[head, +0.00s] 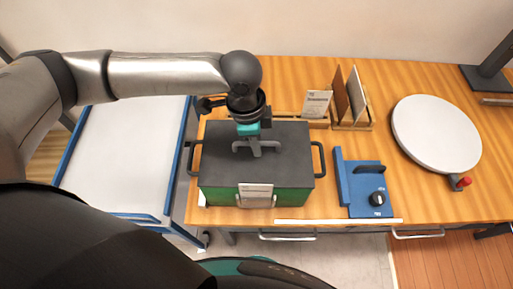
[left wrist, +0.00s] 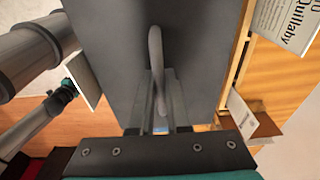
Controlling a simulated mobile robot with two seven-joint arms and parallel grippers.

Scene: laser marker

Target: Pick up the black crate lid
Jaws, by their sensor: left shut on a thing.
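The black crate lid (head: 290,150) lies flat over the green crate (head: 222,196) near the left end of the wooden table. No gap between lid and crate shows from this angle. The lid has a raised grey handle (head: 268,147) in its middle. My left gripper (head: 250,140) comes down from above and is shut on this handle. In the left wrist view the lid (left wrist: 110,45) fills the middle, with the handle (left wrist: 155,55) between the fingers (left wrist: 160,115). The gripper body hides part of the lid. My right gripper is not seen.
A white-topped blue cart (head: 125,155) stands left of the table (head: 420,85). A blue device with a black knob (head: 365,190) is right of the crate. A wooden file holder (head: 352,124) stands behind, and a round white plate (head: 435,132) is farther right.

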